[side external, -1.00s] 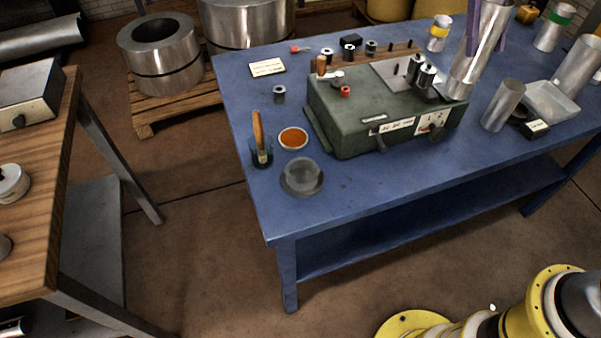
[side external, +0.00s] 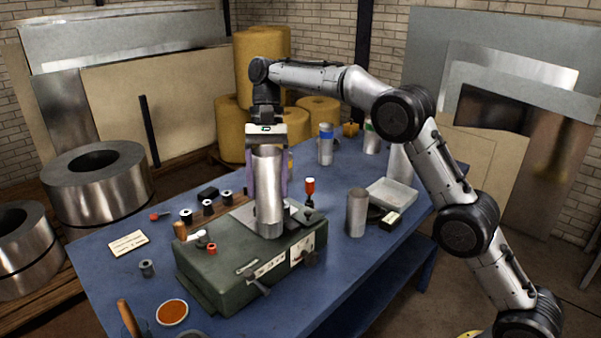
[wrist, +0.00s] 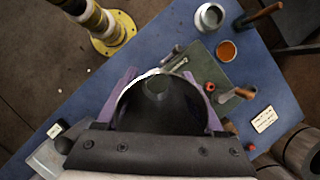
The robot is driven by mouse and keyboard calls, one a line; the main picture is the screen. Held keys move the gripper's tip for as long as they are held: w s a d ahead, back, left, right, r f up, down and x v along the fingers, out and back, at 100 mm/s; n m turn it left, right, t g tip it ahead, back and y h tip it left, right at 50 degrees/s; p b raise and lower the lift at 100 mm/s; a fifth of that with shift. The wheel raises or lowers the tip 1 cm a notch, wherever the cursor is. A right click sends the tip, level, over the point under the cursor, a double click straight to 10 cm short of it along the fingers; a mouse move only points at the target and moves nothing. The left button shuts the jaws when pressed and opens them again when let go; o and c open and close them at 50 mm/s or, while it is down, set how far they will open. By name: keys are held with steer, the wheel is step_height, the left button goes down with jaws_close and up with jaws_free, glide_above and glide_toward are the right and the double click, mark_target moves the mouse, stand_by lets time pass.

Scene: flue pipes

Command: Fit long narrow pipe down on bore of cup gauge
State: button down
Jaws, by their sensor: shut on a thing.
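My gripper (side external: 268,188) is shut on a long narrow silver pipe (side external: 268,215), with a purple finger on each side. The pipe hangs nearly upright in front of or over the plate of the green machine (side external: 225,277); I cannot tell whether its lower end touches. In the wrist view I look down the pipe's dark inside (wrist: 160,115), with a small opening at its far end. A round grey cup (wrist: 210,17), which may be the cup gauge, stands on the blue table near the orange dish (wrist: 226,50). It is mostly cut off in the side view.
A shorter grey pipe (side external: 357,213) stands right of the machine, near a clear tray (side external: 391,194). Banded pipes (side external: 326,146) stand farther back. A brush handle (side external: 128,317) sticks up front left.

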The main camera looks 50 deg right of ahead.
steer(key=w+a+f+m+t, duration=0.1)
steer(key=a+f+m, duration=0.25)
steer(key=a, duration=1.15)
steer(key=s+a+f, duration=0.3)
steer(key=a+f, duration=0.3)
steer(key=a, duration=0.5)
steer(key=shift+s+f+n+y, duration=0.15)
steer(key=shift+s+n+y, duration=0.15)
steer(key=shift+s+n, duration=0.1)
steer(key=shift+f, duration=0.35)
steer(key=shift+f, duration=1.2)
steer(key=shift+f, duration=1.25)
stand_by(0.7)
